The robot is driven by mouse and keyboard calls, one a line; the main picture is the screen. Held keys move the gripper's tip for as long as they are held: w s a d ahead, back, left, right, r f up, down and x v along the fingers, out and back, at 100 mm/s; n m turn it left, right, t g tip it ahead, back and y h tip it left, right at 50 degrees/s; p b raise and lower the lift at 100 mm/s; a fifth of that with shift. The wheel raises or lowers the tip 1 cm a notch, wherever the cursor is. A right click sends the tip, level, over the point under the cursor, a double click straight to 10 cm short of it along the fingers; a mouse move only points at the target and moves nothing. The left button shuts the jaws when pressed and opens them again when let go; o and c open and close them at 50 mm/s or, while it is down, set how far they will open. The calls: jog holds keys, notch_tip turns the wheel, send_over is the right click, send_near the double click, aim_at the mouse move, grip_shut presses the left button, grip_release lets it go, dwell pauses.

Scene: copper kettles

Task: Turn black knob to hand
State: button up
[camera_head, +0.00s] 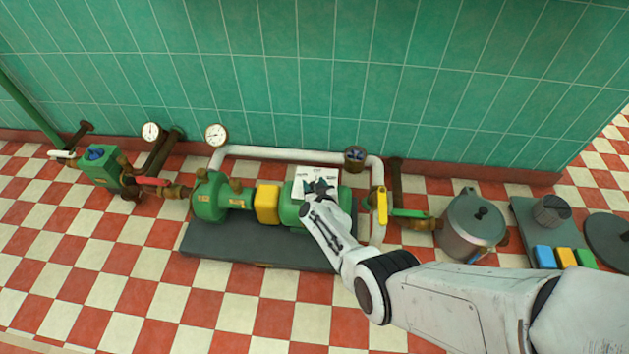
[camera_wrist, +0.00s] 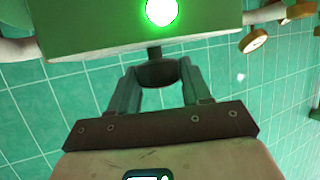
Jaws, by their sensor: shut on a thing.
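The black knob (camera_wrist: 157,75) sticks out of a green box (camera_wrist: 95,30) in the wrist view. A round green light (camera_wrist: 161,11) glows on the same box. My gripper (camera_wrist: 157,68) is shut on the knob, with one finger on each side of it. In the head view my gripper (camera_head: 319,188) is at a white panel (camera_head: 318,172) on the green pump unit (camera_head: 300,192). The knob cannot be made out there behind the fingers. The knob's pointer and any position marks are not readable.
The pump's yellow coupling guard (camera_head: 267,204) and dark base (camera_head: 250,243) lie left of my gripper. A yellow valve lever (camera_head: 382,206) and a grey pot (camera_head: 472,223) stand to the right. White pipe (camera_head: 270,153) runs behind. The chequered floor in front is clear.

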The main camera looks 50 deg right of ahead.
jog(key=shift+a+m+g+h, duration=0.1)
jog(key=shift+m+g+h, duration=0.6)
jog(key=shift+m+h, duration=0.4)
jog(key=shift+m+g+h+b, duration=0.35)
jog(key=shift+m+g+h, duration=0.05)
jog(key=shift+m, duration=0.1)
jog(key=shift+m+g+h+b, duration=0.3)
jog(key=shift+m+g+h, duration=0.3)
jog(key=shift+m+g, duration=0.1)
jog(key=o, duration=1)
jog(key=shift+s+a+r+p, duration=0.15)
jog(key=shift+s+r+p, duration=0.1)
jog(key=shift+p, duration=0.2)
jog(key=shift+p+v, duration=4.15)
jog(key=shift+v, duration=0.85)
jog(key=shift+f, duration=0.15)
